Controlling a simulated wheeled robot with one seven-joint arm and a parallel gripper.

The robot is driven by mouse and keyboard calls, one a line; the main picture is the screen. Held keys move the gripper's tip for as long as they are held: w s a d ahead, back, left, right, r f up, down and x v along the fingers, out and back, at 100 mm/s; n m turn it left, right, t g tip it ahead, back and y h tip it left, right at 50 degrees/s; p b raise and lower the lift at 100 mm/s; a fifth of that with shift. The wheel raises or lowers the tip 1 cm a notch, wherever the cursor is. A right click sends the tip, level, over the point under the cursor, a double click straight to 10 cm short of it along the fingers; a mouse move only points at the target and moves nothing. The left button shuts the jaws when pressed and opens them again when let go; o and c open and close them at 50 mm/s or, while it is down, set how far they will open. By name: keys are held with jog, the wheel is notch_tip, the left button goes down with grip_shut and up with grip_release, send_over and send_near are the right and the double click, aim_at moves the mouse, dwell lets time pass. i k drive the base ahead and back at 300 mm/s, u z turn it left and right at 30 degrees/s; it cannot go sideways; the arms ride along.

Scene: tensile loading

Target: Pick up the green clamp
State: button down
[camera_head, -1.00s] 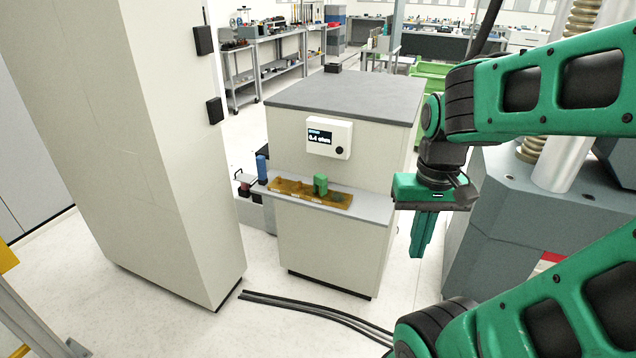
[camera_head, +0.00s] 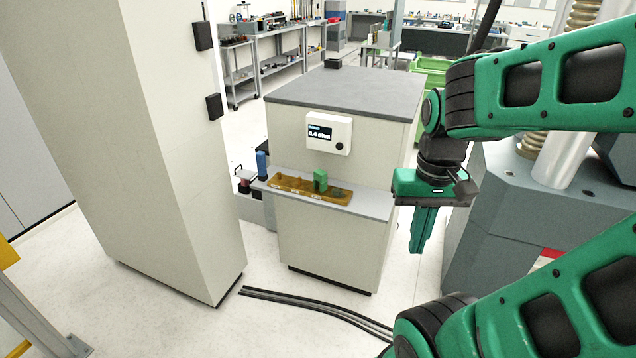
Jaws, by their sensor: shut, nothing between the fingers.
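My gripper (camera_head: 420,250) is green and hangs pointing down to the right of the shelf's right end. It is apart from the clamp, and its fingers are together with nothing between them. The lower part of the clamp is partly hidden by the tray wall.
A blue cylinder (camera_head: 262,164) stands at the shelf's left end. A display box (camera_head: 328,133) sticks out from the cabinet (camera_head: 330,245) above the tray. A tall beige column (camera_head: 165,150) stands at left and a large grey machine (camera_head: 545,215) at right. Black cables (camera_head: 315,309) lie on the floor.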

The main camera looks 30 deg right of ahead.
aim_at(319, 175)
jog(key=u, duration=0.95)
jog(key=k, duration=1)
jog(key=z, duration=0.45)
jog(key=i, duration=1.25)
jog(key=u, duration=0.05)
